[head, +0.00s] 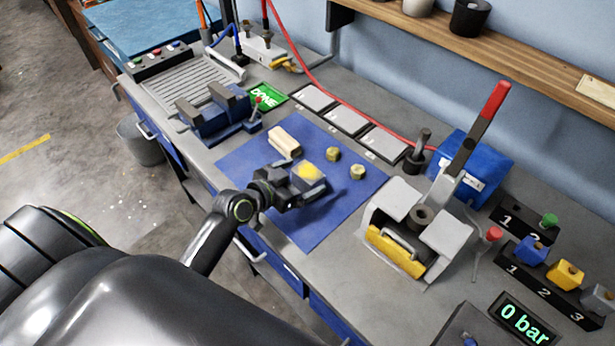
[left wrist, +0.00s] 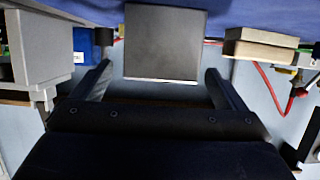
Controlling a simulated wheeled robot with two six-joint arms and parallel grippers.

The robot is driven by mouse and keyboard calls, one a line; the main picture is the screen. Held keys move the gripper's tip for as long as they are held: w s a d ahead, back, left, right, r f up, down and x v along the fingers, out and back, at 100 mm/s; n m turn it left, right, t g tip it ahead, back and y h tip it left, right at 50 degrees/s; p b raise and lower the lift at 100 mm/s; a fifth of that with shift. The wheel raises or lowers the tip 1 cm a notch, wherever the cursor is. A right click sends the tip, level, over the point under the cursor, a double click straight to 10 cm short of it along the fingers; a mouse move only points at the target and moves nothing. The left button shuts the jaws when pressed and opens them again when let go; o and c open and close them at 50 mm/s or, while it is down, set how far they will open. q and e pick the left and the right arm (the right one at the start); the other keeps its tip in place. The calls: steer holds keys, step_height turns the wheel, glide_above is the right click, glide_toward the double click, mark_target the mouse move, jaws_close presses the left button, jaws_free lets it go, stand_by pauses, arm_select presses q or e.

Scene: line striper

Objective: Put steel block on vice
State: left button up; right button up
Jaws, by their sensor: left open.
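The steel block (left wrist: 165,42) is a plain grey block in the left wrist view, between the two fingers of my left gripper (left wrist: 160,70). A small gap shows on each side of it. In the head view the block (head: 309,171) lies on the blue mat with a yellowish patch on top, partly hidden by the left gripper (head: 302,186). That gripper is open, low over the mat. The vice (head: 218,112) stands behind and left of the mat, with a blue body and grey jaws apart. My right gripper is not in view.
A pale block (head: 284,141) and two brass nuts (head: 333,154) (head: 357,172) lie on the blue mat (head: 240,158). A lever press (head: 415,230) with a red handle stands right of the mat. A green card (head: 267,97) lies beside the vice. The mat's near part is clear.

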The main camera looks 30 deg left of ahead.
arm_select(q)
steer(key=shift+x, duration=1.5)
